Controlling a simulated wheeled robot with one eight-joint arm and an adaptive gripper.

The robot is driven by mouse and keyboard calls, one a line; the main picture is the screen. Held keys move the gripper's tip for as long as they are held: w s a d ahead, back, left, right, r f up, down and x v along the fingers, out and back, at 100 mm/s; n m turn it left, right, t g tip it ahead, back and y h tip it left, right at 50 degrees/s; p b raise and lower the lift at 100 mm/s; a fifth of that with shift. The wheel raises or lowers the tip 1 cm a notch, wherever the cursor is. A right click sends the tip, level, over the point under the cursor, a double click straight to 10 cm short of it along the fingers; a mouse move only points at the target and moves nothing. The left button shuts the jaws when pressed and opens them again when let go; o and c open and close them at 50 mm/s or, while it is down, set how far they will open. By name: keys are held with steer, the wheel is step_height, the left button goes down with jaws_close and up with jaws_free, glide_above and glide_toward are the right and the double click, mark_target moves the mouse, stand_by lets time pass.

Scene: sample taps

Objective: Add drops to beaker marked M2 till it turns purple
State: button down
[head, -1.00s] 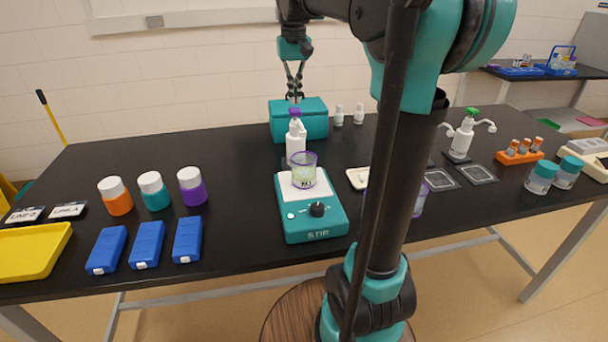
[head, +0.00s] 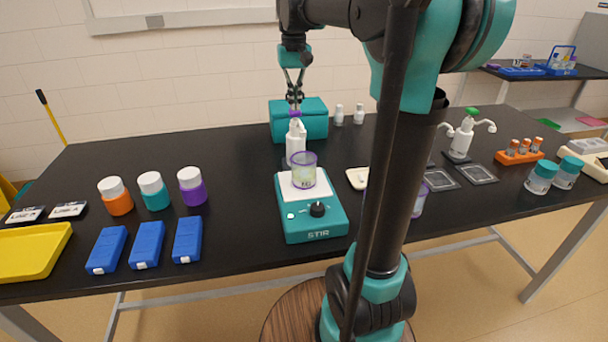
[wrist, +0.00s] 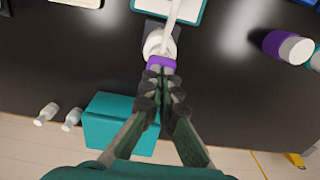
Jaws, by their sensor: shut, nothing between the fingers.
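A teal box (head: 312,124) stands close behind the bottle. Another purple-rimmed vessel (head: 420,199) is partly hidden by my arm. A second dispenser (head: 461,138) with a green top stands at right. Coloured jars (head: 154,191) and blue boxes (head: 147,245) are at left.

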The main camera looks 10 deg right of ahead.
steer(key=shift+f, duration=0.55)
steer(key=shift+r, duration=1.55)
step_height(320, 180, up, 6)
stand_by(0.4)
steer(key=shift+s, duration=0.1)
